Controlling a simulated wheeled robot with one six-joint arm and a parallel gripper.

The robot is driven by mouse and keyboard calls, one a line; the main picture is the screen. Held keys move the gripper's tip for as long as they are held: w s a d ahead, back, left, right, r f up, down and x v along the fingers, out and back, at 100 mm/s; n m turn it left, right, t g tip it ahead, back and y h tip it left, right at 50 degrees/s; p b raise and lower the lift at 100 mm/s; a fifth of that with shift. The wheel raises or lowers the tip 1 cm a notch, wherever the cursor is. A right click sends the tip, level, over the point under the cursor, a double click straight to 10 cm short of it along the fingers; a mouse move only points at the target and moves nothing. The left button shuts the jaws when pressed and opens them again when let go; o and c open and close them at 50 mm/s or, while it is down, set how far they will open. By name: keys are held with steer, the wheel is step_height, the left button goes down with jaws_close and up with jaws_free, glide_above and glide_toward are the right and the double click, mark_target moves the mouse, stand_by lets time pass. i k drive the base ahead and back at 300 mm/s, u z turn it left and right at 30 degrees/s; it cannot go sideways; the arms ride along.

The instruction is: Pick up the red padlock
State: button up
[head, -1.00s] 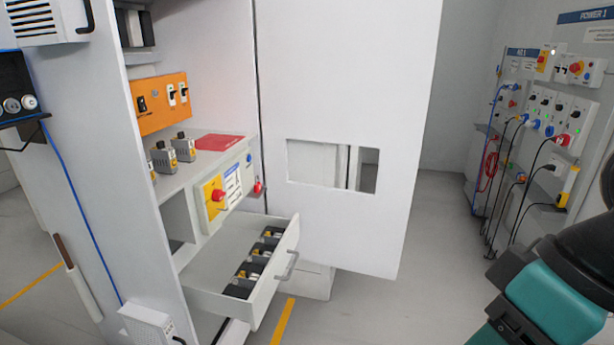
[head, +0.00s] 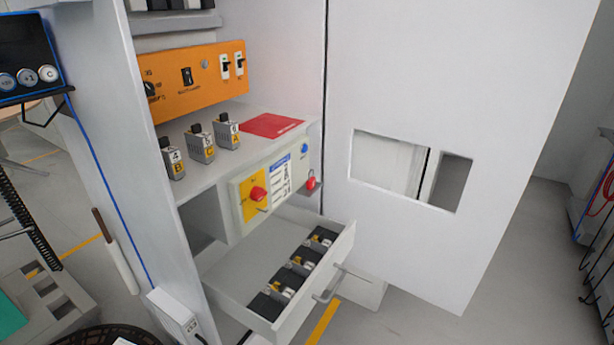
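A small red padlock (head: 311,181) hangs at the right end of the panel with the red rotary switch (head: 258,194), at the cabinet's inner right side. It is small in the head view, and I cannot tell exactly what it hangs from. My gripper is not in view.
An open drawer (head: 318,285) with several dark-and-yellow parts juts out below the padlock. A shelf above holds 3 grey units (head: 201,145) and a red sheet (head: 272,125). The white cabinet door (head: 430,70) with a window stands open at right. Floor is clear beyond the door.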

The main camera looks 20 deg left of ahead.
mark_target(311, 182)
steer(key=u, duration=0.5)
steer(key=i, duration=0.75)
steer(key=u, duration=0.95)
steer(key=i, duration=0.7)
steer(key=u, duration=0.05)
